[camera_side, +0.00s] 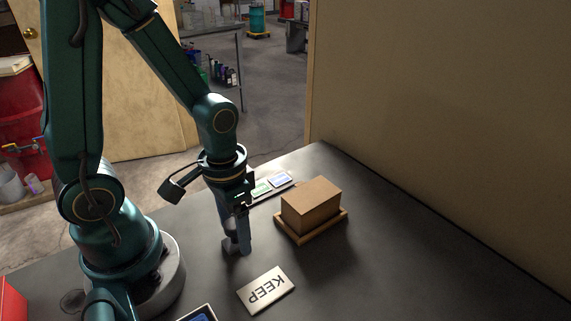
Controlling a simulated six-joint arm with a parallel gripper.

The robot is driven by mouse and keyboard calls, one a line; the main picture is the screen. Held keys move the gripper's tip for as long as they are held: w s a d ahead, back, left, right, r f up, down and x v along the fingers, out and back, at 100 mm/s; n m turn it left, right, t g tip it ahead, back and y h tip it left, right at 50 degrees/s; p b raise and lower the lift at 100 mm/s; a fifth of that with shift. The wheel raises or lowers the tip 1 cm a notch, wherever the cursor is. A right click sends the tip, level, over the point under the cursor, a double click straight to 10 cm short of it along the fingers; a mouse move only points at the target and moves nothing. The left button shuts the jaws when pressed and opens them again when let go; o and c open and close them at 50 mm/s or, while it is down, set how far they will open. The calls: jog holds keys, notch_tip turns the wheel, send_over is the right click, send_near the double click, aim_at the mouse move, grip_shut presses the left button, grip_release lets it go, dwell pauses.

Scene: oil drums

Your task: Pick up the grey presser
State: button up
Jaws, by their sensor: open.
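My gripper (238,228) points straight down, close above the dark table, left of the cardboard box. Its jaws are open. A small grey piece (229,243) shows low beside the fingers, close to the table top; it may be the grey presser, but the gripper covers much of it. I cannot tell whether it stands between the fingers or beside them, or whether they touch it.
The brown box (311,205) sits on a wooden tray (304,238) to the right. A "KEEP" card (266,290) lies in front. Coloured cards (270,184) lie behind the gripper. A screen device (199,314) is at the front edge. The table's right side is clear, up to a wall.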

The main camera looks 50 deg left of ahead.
aim_at(231, 221)
jog(key=shift+f, duration=0.4)
grip_shut()
jog(key=shift+r, duration=0.1)
jog(key=shift+r, duration=0.75)
jog(key=r, duration=0.3)
jog(key=shift+a, duration=0.35)
jog(key=s+a+r, duration=0.4)
jog(key=a+r, duration=0.2)
jog(key=a, duration=0.4)
jog(key=shift+s+r, duration=0.15)
jog(key=shift+s, duration=0.1)
